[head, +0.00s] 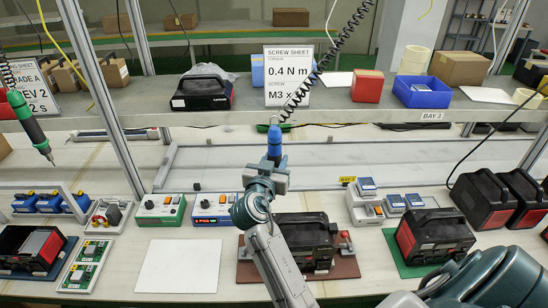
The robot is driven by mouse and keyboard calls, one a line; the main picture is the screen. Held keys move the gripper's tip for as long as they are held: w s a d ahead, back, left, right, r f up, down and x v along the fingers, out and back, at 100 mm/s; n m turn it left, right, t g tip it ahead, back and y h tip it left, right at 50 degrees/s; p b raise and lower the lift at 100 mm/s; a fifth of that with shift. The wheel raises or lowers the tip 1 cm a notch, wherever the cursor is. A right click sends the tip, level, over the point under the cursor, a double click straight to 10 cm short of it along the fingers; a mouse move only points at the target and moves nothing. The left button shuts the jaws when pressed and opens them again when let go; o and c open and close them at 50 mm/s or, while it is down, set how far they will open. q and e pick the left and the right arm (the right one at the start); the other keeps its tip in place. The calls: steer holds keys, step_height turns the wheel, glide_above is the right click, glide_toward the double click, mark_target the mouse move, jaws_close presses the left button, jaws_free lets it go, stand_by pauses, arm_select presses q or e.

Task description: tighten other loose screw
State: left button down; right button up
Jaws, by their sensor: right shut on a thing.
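A blue electric screwdriver (275,141) hangs upright from a black coiled cord. My right gripper (272,168) is shut on it, above the back of the bench. The screwdriver's tip is hidden behind my gripper and arm. Below, a black and red power station (315,232) stands on a brown fixture base (345,267), its left part covered by my right arm. Its screws are too small or hidden to make out. My left gripper is not in view.
The screw sheet (290,75) reads 0.4 N m. A green-and-black screwdriver (30,122) hangs at left. Controller boxes (160,209) (213,208) stand left of the arm. A white sheet (178,266) lies flat on the bench. Another power station (434,235) sits on a green mat at right.

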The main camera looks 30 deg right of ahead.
steer(key=shift+d+f+b, duration=0.1)
steer(key=shift+f+b, duration=0.2)
steer(key=shift+f, duration=0.4)
step_height(320, 180, down, 3)
steer(key=shift+f+b, duration=0.1)
steer(key=shift+b, duration=1.15)
steer(key=shift+f, duration=0.1)
steer(key=shift+f+b, duration=0.75)
steer(key=shift+b, duration=1.4)
stand_by(1.2)
